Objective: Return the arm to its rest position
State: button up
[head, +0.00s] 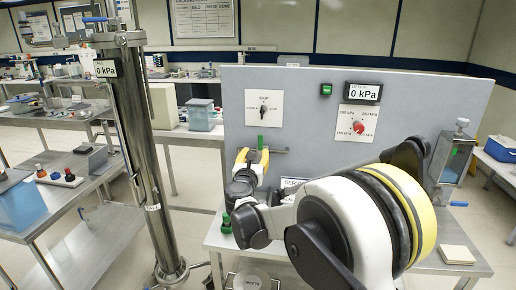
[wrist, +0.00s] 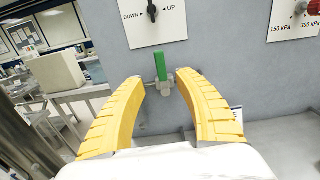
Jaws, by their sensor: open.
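My gripper (wrist: 163,97) is open and empty, its two yellow fingers spread apart in the wrist view. In the head view my gripper (head: 252,157) is in front of the grey panel, low and left of its middle. A green-handled valve (wrist: 160,68) stands on the panel beyond the fingertips, with its handle upright. It lies between the fingers in the picture; whether they touch it I cannot tell. My white arm with a black and yellow band reaches across the head view and hides part of the panel and bench.
The grey panel (head: 290,88) carries an up/down switch (head: 263,111), a red knob (head: 358,127) and a 0 kPa display (head: 362,92). A steel column (head: 145,150) rises at the left. A bench (head: 455,260) lies below the panel. Side tables stand at the left.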

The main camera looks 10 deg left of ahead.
jog(key=shift+s, duration=0.8)
jog(key=s+d+r+m+g+h, duration=0.1)
jog(key=s+d+r+m+h, duration=0.1)
jog(key=d+m, duration=0.45)
jog(key=s+d+r+m+g+h, duration=0.1)
jog(key=s+d+r+m+g, duration=0.15)
jog(key=d, duration=0.65)
jog(key=s+d+m+g, duration=0.3)
jog(key=s+d+m, duration=0.75)
jog(key=d, duration=0.25)
jog(key=s+d+f+m+g+y, duration=0.1)
jog(key=s+f+m, duration=0.2)
jog(key=s, duration=0.6)
jog(key=s+d+f+m+g+y, duration=0.1)
jog(key=s+f+m, duration=0.3)
jog(key=s+m, duration=0.4)
jog(key=s+d+f+m+g+y, duration=0.1)
jog(key=s+m, duration=0.4)
jog(key=s, duration=0.5)
notch_tip(320, 180, down, 2)
jog(key=shift+s+d+f+m+g, duration=0.2)
jog(key=shift+d+m+g, duration=0.15)
jog(key=shift+d+g, duration=0.45)
